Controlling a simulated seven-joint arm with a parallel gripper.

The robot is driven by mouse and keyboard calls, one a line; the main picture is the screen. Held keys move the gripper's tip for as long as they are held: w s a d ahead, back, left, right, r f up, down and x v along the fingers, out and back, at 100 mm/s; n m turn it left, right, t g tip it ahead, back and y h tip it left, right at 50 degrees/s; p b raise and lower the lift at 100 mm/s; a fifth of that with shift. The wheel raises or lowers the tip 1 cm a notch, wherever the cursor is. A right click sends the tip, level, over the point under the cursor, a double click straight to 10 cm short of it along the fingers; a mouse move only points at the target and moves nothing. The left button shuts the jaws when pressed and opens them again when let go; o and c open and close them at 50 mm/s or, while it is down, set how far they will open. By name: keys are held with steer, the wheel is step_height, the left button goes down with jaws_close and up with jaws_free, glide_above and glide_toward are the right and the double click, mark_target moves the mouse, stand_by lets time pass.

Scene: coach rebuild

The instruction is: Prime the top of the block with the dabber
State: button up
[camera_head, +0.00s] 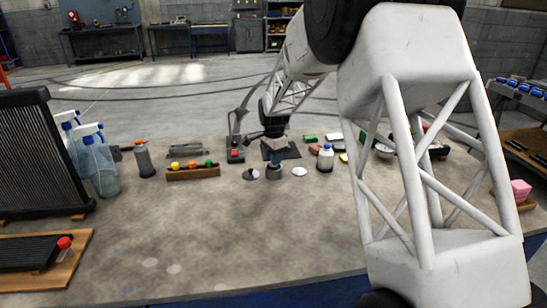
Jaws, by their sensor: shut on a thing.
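My gripper (274,150) is small in the picture, past the middle of the bench, pointing down. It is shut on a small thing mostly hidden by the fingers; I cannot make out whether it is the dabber. A dark grey round piece (274,173) shows directly under the fingertips; I cannot tell whether it is held or stands on the bench. A white bottle with a blue cap (325,158) stands to the right. Small red and green blocks (310,138) lie beyond it; which block is the task's is not clear.
A wooden rack (194,174) with coloured knobs, a grey bottle (143,158) and spray bottles (102,168) stand left. My arm covers the bench's right part. The front middle of the bench (215,230) is clear.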

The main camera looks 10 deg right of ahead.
steer(key=shift+f, duration=0.6)
stand_by(1.7)
steer(key=shift+r, duration=3.6)
steer(key=shift+d+r, duration=0.1)
steer(key=n, duration=0.2)
steer(key=w+r+n, duration=0.1)
steer(key=shift+d, duration=0.3)
steer(key=r+n, duration=0.1)
steer(key=n, duration=0.2)
steer(key=w+d+r+n, duration=0.1)
steer(key=n, duration=0.3)
steer(key=w+d+n, duration=0.1)
steer(key=n, duration=0.2)
steer(key=shift+w+d+r, duration=0.15)
steer(key=shift+r, duration=0.25)
